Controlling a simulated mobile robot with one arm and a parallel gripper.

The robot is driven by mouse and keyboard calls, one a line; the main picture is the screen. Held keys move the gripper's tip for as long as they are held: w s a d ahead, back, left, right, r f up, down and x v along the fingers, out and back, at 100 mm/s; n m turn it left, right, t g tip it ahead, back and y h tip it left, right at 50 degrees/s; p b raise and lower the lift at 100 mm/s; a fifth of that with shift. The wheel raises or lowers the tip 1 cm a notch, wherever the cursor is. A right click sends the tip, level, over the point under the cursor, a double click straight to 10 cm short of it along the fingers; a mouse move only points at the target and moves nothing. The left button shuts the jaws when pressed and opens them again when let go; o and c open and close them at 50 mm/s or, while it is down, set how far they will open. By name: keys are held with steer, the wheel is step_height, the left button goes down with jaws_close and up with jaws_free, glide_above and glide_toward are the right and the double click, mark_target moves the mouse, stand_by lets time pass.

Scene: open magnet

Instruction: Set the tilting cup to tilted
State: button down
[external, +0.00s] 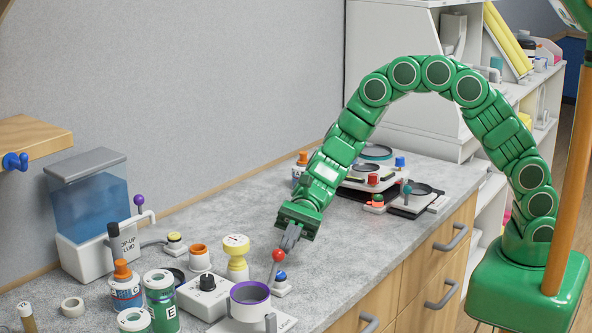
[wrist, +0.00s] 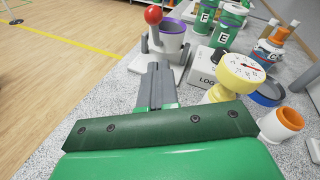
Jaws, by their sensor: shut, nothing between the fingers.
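The tilting cup (external: 250,302) is a light grey cup with a purple rim, on a pale base at the front of the counter. It stands with its mouth up, and it also shows at the top of the wrist view (wrist: 172,40). My gripper (external: 289,242) points down just above and behind the red ball. Its grey fingers are together and empty in the wrist view (wrist: 158,75). Whether they touch the ball cannot be told.
A small blue knob (external: 280,275) sits close to the lever. A black-dial box (external: 203,292), a yellow-topped post (external: 236,256) and several bottles crowd the left. A water tank (external: 90,205) stands at the back. The counter's front edge is close on the right.

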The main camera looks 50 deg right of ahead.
steer(key=a, duration=0.1)
steer(key=s+a, duration=0.1)
steer(key=s+a+r, duration=0.1)
steer(key=a, duration=0.1)
steer(key=shift+r, duration=0.1)
steer(key=shift+s+a+r, duration=0.3)
steer(key=shift+a+r, duration=0.05)
steer(key=shift+a, duration=0.15)
steer(key=shift+r, duration=0.1)
step_height(320, 180, up, 6)
steer(key=m+h, duration=0.1)
steer(key=h, duration=0.5)
glide_above(276, 261)
steer(key=w+a, duration=0.2)
steer(key=w, duration=0.1)
steer(key=shift+s+a+r+t, duration=0.15)
steer(key=shift+a+r+t, duration=0.1)
steer(key=shift+a, duration=0.65)
steer(key=shift+s+a+r+t, duration=0.15)
steer(key=shift+a+r, duration=0.1)
steer(key=shift+a, duration=0.6)
